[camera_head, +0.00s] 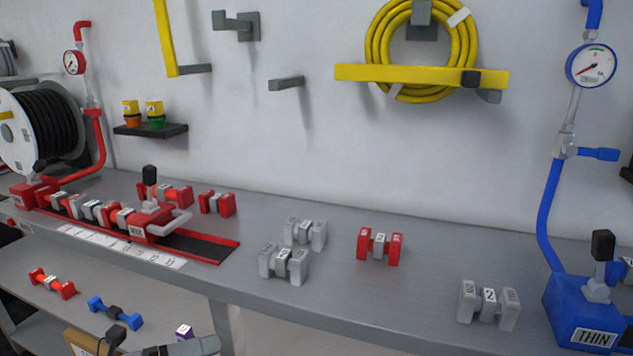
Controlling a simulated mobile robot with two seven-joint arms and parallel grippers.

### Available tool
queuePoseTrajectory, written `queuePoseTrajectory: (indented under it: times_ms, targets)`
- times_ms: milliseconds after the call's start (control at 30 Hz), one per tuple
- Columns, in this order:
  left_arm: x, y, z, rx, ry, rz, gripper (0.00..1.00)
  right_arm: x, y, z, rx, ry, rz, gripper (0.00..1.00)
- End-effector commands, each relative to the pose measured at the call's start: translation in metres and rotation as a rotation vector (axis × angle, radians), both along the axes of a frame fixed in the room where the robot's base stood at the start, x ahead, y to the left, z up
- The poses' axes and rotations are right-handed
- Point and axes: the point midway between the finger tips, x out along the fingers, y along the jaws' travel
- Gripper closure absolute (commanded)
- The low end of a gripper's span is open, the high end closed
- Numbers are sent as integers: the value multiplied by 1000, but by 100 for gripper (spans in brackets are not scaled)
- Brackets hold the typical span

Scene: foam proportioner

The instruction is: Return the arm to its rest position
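Neither of my grippers can be made out in the head view. A grey and dark piece shows at the bottom edge, cut off by the frame, and I cannot tell whether it is part of my arm. The grey bench (350,310) carries a red slotted tray (215,249) with red and grey numbered blocks in a row and a red clamp block with a black knob (149,174). Loose on the bench stand two grey blocks (284,263), a red block (379,245) and another grey block (489,303). No gripper touches any of them.
A blue unit labelled THIN (590,315) with a gauge (592,66) stands at the right. A hose reel (50,130) is at the left. A yellow hose coil (420,50) hangs on the wall. Small red (52,284) and blue (115,312) parts lie on the lower shelf.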

Motion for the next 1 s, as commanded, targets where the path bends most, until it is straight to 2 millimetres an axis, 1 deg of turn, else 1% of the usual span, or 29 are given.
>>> queuePoseTrajectory:
  times_ms: [33,167,233,367,467,600,667,800,867,900,1000]
  targets:
    - [-4,7,-9,-53,75,70,0,1,0,0,0,-2,0,57]
    - [-9,30,-30,-184,264,266,0,2,0,1,0,-4,0,57]
    - [-14,44,-43,-249,367,375,0,2,0,1,0,-5,0,57]
    - [-30,74,-73,-356,561,580,0,3,0,1,0,-6,0,57]
    - [-49,97,-97,-426,709,740,0,3,0,1,0,-6,0,57]
    - [-82,127,-128,-500,894,952,0,3,0,1,1,-6,0,57]
    - [-96,138,-140,-522,962,1034,0,3,0,1,0,-6,0,57]
    - [-133,160,-163,-560,1105,1213,0,3,0,1,0,-6,0,57]
    - [-150,168,-172,-571,1162,1288,0,3,0,1,0,-6,0,57]
    - [-148,157,-173,-624,1173,1279,0,3,0,1,0,-6,0,57]
    - [-151,140,-178,-715,1210,1282,0,3,0,1,0,-6,0,57]
